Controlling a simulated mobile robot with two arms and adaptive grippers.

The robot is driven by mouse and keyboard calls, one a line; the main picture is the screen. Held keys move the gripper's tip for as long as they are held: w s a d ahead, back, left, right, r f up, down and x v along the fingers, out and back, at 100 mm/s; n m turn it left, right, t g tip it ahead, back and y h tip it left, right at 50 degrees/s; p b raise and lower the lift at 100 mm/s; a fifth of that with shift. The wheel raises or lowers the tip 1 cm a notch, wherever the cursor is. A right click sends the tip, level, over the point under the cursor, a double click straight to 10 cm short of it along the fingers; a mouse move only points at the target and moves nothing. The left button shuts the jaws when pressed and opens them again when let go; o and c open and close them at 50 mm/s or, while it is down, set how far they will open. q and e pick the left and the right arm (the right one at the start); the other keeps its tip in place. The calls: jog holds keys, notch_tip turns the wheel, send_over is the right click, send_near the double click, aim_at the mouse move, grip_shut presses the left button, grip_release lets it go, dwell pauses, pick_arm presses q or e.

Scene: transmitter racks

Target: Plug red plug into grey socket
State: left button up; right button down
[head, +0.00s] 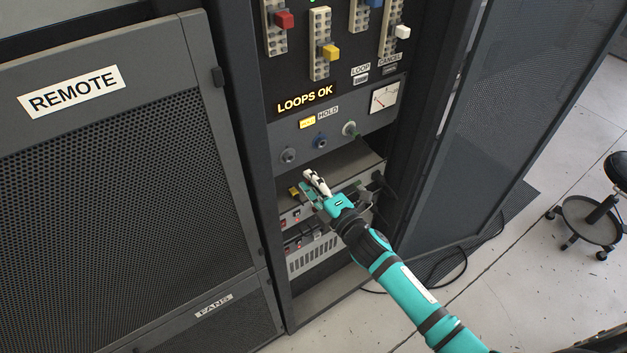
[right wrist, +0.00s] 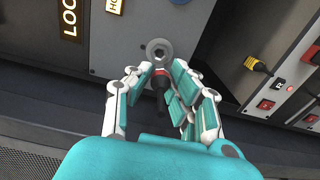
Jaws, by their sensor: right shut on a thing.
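The red plug (right wrist: 160,90) is a dark plug with a red band, seen in the right wrist view. My right gripper (right wrist: 158,84) is shut on it, with its fingers on both sides. The grey socket (right wrist: 160,50), a round grey ring with a dark hole, is just beyond the plug's front end. I cannot tell whether plug and socket touch. In the head view the grey socket (head: 289,155) is the left one in the panel's row. My right gripper (head: 314,183) is below and right of it there, and hides the red plug. My left gripper is not in view.
A blue socket (head: 321,140) and a green-marked socket (head: 351,129) sit to the right of the grey one. A yellow plug (right wrist: 258,65) is at the right in the wrist view, near red switches (right wrist: 265,104). An open mesh door (head: 490,125) stands right of the rack.

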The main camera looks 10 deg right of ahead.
jog(key=shift+b+x, duration=0.95)
jog(key=shift+x, duration=1.95)
jog(key=shift+w+a, duration=0.2)
jog(key=shift+w, duration=0.3)
jog(key=c, duration=1.1)
grip_release()
jog(key=shift+s, duration=0.1)
jog(key=v, duration=1.2)
jog(key=shift+r, duration=0.1)
